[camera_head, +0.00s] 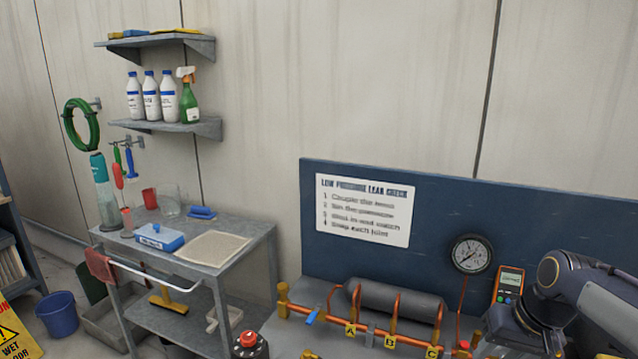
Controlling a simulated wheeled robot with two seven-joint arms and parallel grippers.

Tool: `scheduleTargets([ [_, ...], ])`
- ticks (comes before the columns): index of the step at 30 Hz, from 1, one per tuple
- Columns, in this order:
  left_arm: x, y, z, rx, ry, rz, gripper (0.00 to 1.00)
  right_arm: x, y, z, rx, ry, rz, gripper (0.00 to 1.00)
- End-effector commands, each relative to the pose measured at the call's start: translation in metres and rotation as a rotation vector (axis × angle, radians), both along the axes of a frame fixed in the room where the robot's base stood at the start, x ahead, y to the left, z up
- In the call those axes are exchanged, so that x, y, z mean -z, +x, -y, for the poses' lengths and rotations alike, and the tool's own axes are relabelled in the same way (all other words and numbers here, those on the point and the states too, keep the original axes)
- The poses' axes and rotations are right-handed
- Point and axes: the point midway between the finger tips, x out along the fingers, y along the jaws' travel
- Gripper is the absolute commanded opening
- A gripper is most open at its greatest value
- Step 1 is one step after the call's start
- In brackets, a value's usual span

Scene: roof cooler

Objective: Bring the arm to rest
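My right arm comes in from the right edge in the head view, with a dark joint and pale grey links. It bends down toward the bottom edge, in front of the right end of the pipe bench. I see no fingertips of my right gripper, and I cannot tell what is below the frame. My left arm and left gripper are not in view. The bench carries a dark grey cylinder (395,299) with copper pipes and yellow tags. An orange handheld meter (508,284) stands just left of my arm's joint. A round gauge (472,254) is on the blue back panel (440,217).
A grey cart (245,243) holds a blue-and-white box (160,237), a tray (213,248) and a glass. Wall shelves above hold white bottles and a green spray bottle (188,98). A blue bucket (57,314) and a yellow wet-floor sign (16,335) stand at lower left.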

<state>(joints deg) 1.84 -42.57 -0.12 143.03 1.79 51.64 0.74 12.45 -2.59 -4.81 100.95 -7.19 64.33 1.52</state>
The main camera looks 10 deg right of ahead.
Motion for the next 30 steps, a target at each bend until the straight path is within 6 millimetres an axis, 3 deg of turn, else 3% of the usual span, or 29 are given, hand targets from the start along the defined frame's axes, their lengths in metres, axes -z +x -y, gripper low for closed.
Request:
scheduleTargets([
  [1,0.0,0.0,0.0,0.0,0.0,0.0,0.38,-0.006,-0.02,-0.021,-0.024,0.016,0.04,0.38],
  [6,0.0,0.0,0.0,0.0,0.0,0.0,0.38,-0.003,-0.081,-0.08,-0.095,0.064,0.154,0.38],
  [13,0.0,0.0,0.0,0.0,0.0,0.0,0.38,0.025,-0.141,-0.134,-0.159,0.104,0.258,0.38],
  [18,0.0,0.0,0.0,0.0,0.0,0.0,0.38,0.037,-0.156,-0.148,-0.176,0.114,0.285,0.38],
  [30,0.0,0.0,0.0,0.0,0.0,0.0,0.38,0.039,-0.158,-0.149,-0.176,0.116,0.285,0.38],
])
